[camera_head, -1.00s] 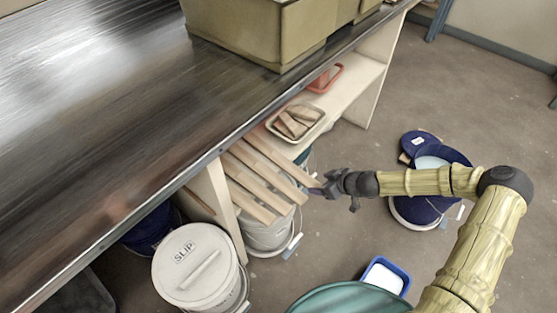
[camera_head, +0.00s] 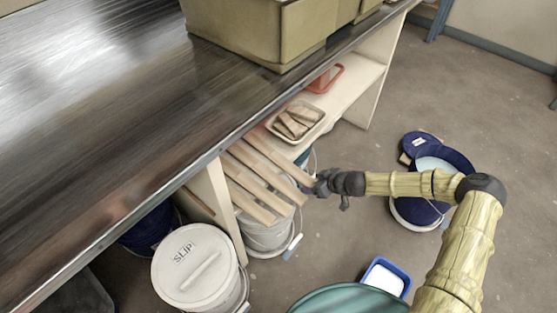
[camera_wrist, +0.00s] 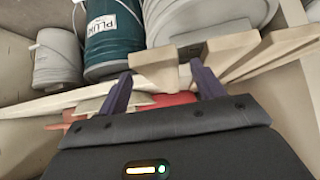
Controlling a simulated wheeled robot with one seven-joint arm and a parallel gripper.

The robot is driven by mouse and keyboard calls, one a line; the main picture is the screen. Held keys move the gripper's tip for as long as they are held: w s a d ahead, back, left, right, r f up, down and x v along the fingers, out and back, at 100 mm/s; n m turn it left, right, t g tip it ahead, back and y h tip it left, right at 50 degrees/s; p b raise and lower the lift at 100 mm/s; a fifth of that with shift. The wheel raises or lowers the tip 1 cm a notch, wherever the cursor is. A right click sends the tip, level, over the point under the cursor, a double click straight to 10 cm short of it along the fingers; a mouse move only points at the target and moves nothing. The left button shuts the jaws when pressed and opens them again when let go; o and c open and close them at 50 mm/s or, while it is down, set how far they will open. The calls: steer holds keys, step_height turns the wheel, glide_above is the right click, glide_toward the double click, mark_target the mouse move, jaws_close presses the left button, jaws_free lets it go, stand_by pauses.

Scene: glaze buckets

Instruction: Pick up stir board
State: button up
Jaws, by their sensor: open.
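Several light wooden stir boards lie side by side on the shelf under the table and stick out past its front edge. The rightmost stir board (camera_head: 281,163) has its free end at my gripper (camera_head: 314,186). In the wrist view my gripper (camera_wrist: 161,70) is open, with its two dark fingers on either side of one board's end (camera_wrist: 155,73). Small gaps seem to remain between the fingers and the board. The other boards (camera_wrist: 228,52) fan out to the right of the fingers. In the head view the fingertips are partly hidden at the board end.
A tray (camera_head: 296,104) of wooden pieces and a red tray (camera_head: 326,79) sit on the shelf. A lidded SLIP bucket (camera_head: 195,265) and a pale bucket (camera_head: 268,236) stand below. A blue bucket (camera_head: 455,160) stands on the floor to the right. The table edge (camera_head: 215,152) overhangs the shelf.

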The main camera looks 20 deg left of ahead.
steer(key=c, duration=1.3)
steer(key=shift+r, duration=0.15)
step_height(320, 180, up, 10)
steer(key=shift+f+p, duration=0.1)
steer(key=shift+p, duration=0.6)
steer(key=shift+f, duration=0.1)
